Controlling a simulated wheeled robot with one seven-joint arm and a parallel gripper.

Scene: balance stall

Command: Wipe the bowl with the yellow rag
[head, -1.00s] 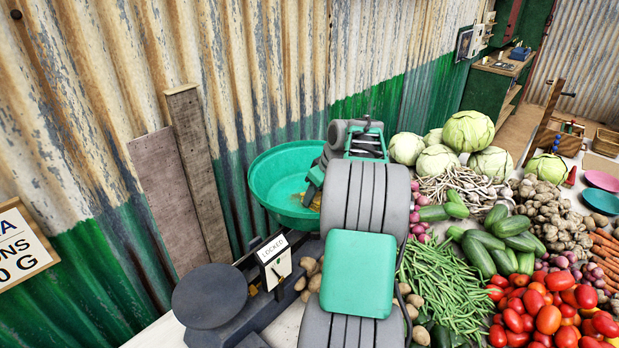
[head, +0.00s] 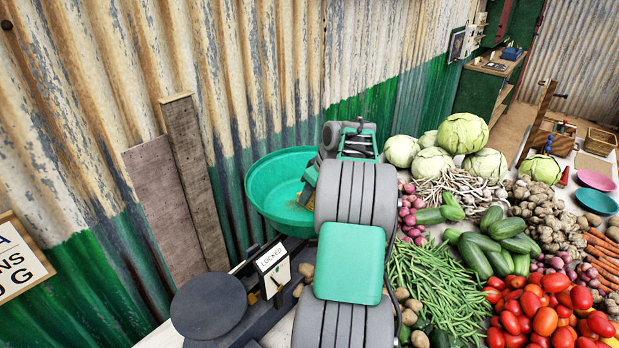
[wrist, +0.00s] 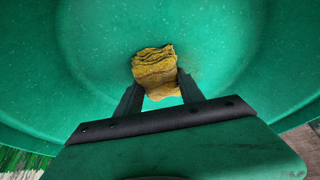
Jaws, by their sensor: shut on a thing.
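The green bowl (head: 275,182) sits on the scale at the wall side, left of my arm in the head view. In the wrist view its inside (wrist: 225,50) fills most of the picture, with pale specks on its surface. My gripper (wrist: 160,92) is shut on the folded yellow rag (wrist: 154,68) and holds it inside the bowl. The rag seems to be at or close to the bowl's inner surface; I cannot tell for sure whether it touches. In the head view my arm hides most of the rag and the bowl's right side.
The scale has a dark round plate (head: 209,306) and a "LOCKED" card (head: 271,257). Potatoes, green beans (head: 437,288), tomatoes (head: 545,310), cucumbers and cabbages (head: 463,132) crowd the table to the right. Wooden boards (head: 190,165) lean on the corrugated wall behind.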

